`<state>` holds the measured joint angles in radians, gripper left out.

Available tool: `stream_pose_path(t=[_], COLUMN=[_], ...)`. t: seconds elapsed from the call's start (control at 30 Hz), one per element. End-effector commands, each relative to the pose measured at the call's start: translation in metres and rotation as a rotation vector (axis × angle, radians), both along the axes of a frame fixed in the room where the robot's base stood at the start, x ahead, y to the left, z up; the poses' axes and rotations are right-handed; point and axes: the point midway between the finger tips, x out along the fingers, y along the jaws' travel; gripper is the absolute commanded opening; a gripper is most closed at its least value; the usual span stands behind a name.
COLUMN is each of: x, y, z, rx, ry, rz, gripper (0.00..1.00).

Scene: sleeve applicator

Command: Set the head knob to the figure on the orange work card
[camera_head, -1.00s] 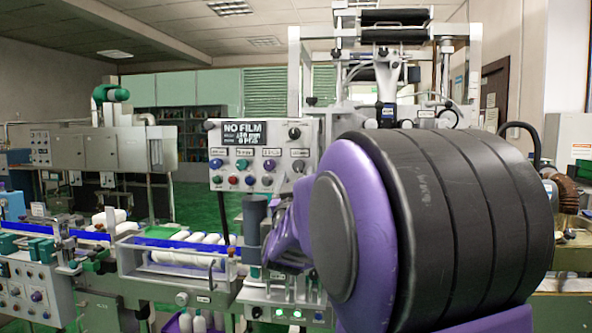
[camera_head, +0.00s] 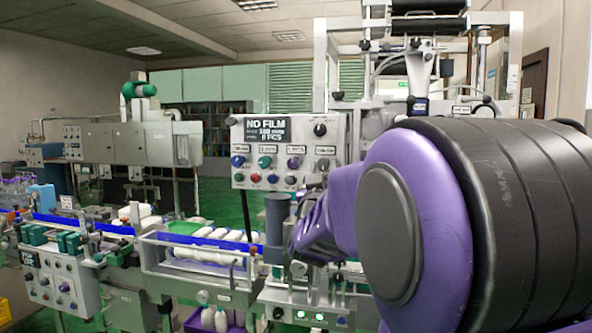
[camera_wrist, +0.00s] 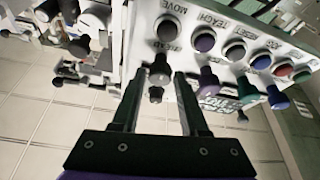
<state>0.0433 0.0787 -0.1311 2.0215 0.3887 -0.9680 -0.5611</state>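The grey control panel (camera_head: 340,140) carries a "NO FILM" display (camera_head: 266,131) and a row of knobs: blue (camera_head: 237,161), green (camera_head: 264,162), purple (camera_head: 293,163) and grey (camera_head: 322,164). Their small labels are unreadable, so I cannot tell which is the head knob. In the wrist view the panel appears upside down. My gripper (camera_wrist: 160,82) is open, its two dark fingers apart, with the dark grey knob (camera_wrist: 160,68) showing between the fingertips. I cannot tell whether they touch it. My arm hides part of the machine in the head view. I see no orange work card.
Buttons stand close to the knobs, including a red one (camera_wrist: 285,68). A black knob (camera_head: 320,129) is beside the display. A dark grey cylinder (camera_head: 278,220) stands below the panel, near my wrist. White bottles (camera_head: 215,233) lie in a trough at left.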

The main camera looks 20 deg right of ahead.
Motion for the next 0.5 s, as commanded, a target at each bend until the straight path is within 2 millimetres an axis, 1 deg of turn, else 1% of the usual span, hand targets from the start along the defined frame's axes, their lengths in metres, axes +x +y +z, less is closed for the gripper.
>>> stream_pose_path(t=[0.03, 0.17, 0.2, 0.23, 0.5], x=[0.0, 0.0001, 0.0, 0.0001, 0.0002], y=[0.0, -0.0001, -0.0002, -0.0001, 0.0], z=[-0.0001, -0.0001, 0.0, -0.0001, -0.0002], rx=[0.0, 0.0, 0.0, 0.0, 0.007], ry=[0.0, 0.0, 0.0, 0.0, -0.005], rz=[0.0, 0.0, 0.0, 0.0, -0.001], gripper=[0.33, 0.1, 0.03, 0.0, 0.0])
